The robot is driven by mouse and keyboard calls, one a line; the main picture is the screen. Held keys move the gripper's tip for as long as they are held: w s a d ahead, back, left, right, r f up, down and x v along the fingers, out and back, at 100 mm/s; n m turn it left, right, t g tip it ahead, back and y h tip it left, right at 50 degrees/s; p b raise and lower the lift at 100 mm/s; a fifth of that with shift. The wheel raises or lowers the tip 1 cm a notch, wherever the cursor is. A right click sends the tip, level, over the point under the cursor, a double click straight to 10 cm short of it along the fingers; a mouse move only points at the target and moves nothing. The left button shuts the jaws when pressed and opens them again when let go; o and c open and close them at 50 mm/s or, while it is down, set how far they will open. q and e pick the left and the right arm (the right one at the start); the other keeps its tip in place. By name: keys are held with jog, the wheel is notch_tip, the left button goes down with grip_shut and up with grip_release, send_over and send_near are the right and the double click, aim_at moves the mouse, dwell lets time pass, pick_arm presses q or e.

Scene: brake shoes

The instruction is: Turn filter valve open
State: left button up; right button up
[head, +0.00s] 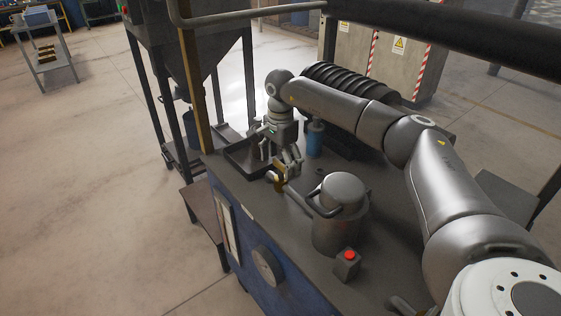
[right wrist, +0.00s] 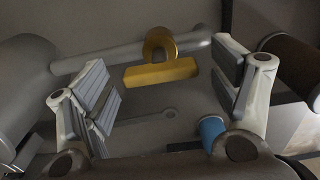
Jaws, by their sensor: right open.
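The filter valve has a yellow handle (right wrist: 160,73) and a round yellow collar on a grey pipe (right wrist: 105,60). In the right wrist view the handle lies crosswise between my open fingers, with a gap on each side. In the head view the valve (head: 279,184) is small and partly hidden by my right gripper (head: 291,172). My right gripper (right wrist: 165,88) is open and empty, pointing down close over the valve. I cannot tell exactly how far the fingertips are from the handle. My left gripper is not in view.
The pipe runs to a grey filter canister (head: 338,230) on the machine top. A red button box (head: 347,263) stands in front of it. A blue cylinder (head: 314,142) and a dark tray (head: 240,160) are near my gripper. A black bar crosses the top right.

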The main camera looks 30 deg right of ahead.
aim_at(280, 163)
jog(key=shift+r, duration=0.15)
notch_tip(280, 163, up, 12)
dwell(0.4)
jog(key=shift+f, duration=0.25)
